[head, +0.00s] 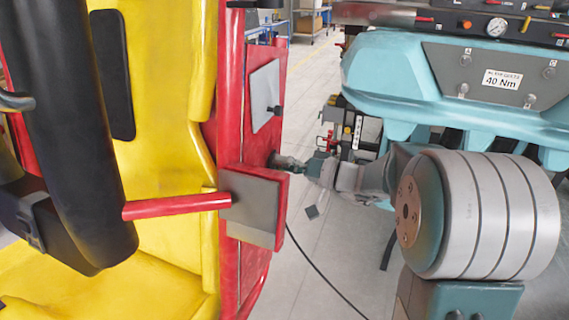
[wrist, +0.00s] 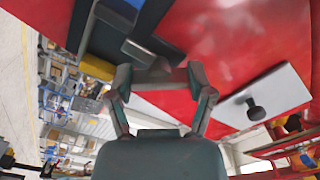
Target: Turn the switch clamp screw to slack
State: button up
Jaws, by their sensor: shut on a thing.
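My gripper (head: 284,161) reaches the red side of the coaster car (head: 255,130) in the head view, just above and behind a grey plate. In the wrist view my gripper (wrist: 160,76) has its two fingers on either side of a grey cross-bar piece, which appears to be the switch clamp screw (wrist: 150,54). The fingers are shut on it. It lies close to the red panel (wrist: 225,45), beside a dark blue and black part. In the head view the screw is mostly hidden by the gripper, and its turn angle cannot be told.
A light grey plate (wrist: 270,95) with a black knob (wrist: 255,110) is on the red panel, right of the gripper in the wrist view. A grey plate (head: 250,208) with a red bar (head: 176,206) stands nearer. A black cable (head: 320,275) lies on the floor.

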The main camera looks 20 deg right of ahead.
jog(key=n, duration=0.3)
jog(key=shift+f+n, duration=0.3)
jog(key=shift+f, duration=0.1)
jog(key=shift+n, duration=1.9)
jog(key=o, duration=1.1)
jog(key=shift+w+r, duration=0.1)
jog(key=shift+r, duration=0.1)
